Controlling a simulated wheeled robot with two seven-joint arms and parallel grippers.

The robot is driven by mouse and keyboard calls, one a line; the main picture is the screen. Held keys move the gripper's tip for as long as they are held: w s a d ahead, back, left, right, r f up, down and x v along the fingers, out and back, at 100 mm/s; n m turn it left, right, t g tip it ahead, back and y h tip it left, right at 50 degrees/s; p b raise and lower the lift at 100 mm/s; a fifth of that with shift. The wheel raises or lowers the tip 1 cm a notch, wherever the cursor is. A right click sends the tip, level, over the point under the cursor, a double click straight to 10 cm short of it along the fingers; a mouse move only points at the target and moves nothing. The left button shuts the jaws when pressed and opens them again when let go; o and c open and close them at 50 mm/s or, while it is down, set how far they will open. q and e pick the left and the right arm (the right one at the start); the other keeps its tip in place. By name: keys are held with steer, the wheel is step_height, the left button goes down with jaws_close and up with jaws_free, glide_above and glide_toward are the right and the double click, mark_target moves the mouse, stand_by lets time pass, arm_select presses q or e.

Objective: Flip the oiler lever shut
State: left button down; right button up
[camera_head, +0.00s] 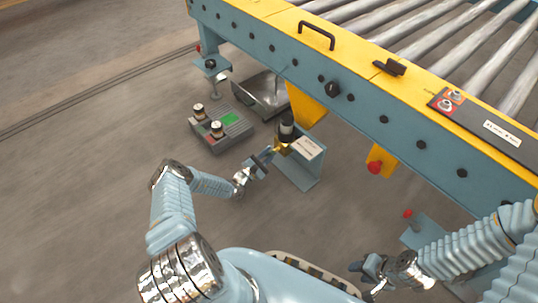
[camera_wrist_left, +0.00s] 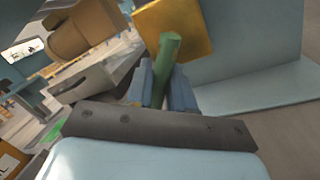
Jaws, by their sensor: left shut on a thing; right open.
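The oiler (camera_head: 287,128) is a dark cylinder over a brass-coloured body, mounted on a light blue bracket (camera_head: 306,175) beside the conveyor frame. My left gripper (camera_head: 264,163) is at the near left side of the brass part. In the left wrist view, a green lever (camera_wrist_left: 167,58) rises tilted between the two blue fingers (camera_wrist_left: 163,88), with a yellow-brass block (camera_wrist_left: 185,25) behind it. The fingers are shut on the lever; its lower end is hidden. My right gripper (camera_head: 368,274) is open and empty at the bottom right, well away from the oiler.
A grey control box (camera_head: 222,128) with knobs and a green panel stands left of the oiler, near a grey metal tray (camera_head: 266,95). The yellow and blue roller conveyor (camera_head: 350,95) crosses behind. A red knob (camera_head: 375,168) sticks out on a yellow mount. Floor at left is clear.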

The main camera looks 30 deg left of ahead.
arm_select(q)
steer(key=m, duration=0.2)
steer(key=r+m+h, duration=0.1)
steer(key=m, duration=0.1)
steer(key=a+m, duration=0.1)
steer(key=m, duration=0.1)
steer(key=shift+w+r+m+h+p, duration=0.15)
steer(key=shift+m+h+p, duration=0.15)
steer(key=m, duration=0.2)
steer(key=r+m+h, duration=0.1)
steer(key=m, duration=0.2)
steer(key=shift+a+r+m+p, duration=0.15)
steer(key=shift+m+p, duration=0.15)
steer(key=shift+p, duration=0.1)
steer(key=shift+m+h, duration=0.3)
steer(key=c, duration=1.1)
jaws_free()
steer(key=shift+r, duration=0.1)
steer(key=shift+c, duration=0.2)
steer(key=p+v, duration=0.1)
steer(key=v, duration=1.2)
steer(key=shift+s+a, duration=0.15)
steer(key=shift+s, duration=0.2)
